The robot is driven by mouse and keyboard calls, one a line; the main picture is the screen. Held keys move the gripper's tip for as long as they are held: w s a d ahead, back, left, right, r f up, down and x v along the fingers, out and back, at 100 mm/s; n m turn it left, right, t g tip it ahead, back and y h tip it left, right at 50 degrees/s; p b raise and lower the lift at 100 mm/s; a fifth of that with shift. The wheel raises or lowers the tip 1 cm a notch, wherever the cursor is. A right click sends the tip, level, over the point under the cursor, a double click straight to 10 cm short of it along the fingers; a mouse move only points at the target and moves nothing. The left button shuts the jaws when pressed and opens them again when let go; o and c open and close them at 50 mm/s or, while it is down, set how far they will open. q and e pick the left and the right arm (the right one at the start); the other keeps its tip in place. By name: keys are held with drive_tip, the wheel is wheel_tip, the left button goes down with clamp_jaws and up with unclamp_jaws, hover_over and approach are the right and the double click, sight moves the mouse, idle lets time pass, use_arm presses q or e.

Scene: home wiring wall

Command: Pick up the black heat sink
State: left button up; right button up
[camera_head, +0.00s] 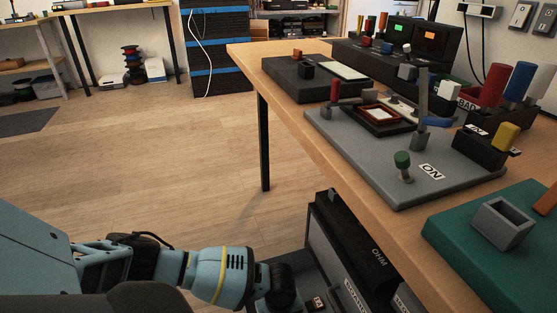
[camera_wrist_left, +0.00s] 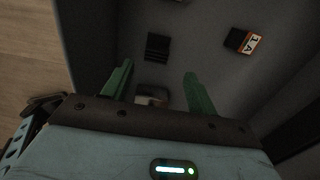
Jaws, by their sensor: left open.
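The black heat sink (camera_wrist_left: 157,47), a small dark block with parallel ridges, lies on the grey floor of an open drawer (camera_wrist_left: 205,18) in the left wrist view. My left gripper (camera_wrist_left: 157,72) is open, with its two green fingers apart and nothing held between them. The heat sink appears just beyond the fingertips, between their lines and nearer the left one. In the head view my left arm reaches down to the drawer at the bottom, and the heat sink cannot be made out there. My right gripper does not show.
A small block marked 1A (camera_wrist_left: 243,41) lies right of the heat sink. A pale-topped part (camera_wrist_left: 152,95) sits between the fingers' bases. Drawer walls rise around.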

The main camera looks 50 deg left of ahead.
use_arm(q)
wheel_tip(320, 180, down, 2)
drive_tip(key=shift+b, duration=0.35)
drive_tip(key=f+b, duration=0.2)
drive_tip(key=f, duration=0.1)
drive_tip(key=f+b, duration=0.1)
drive_tip(key=f, duration=0.1)
drive_tip(key=shift+s+a+f, duration=0.1)
drive_tip(key=shift+s, duration=0.15)
drive_tip(key=c, duration=1.1)
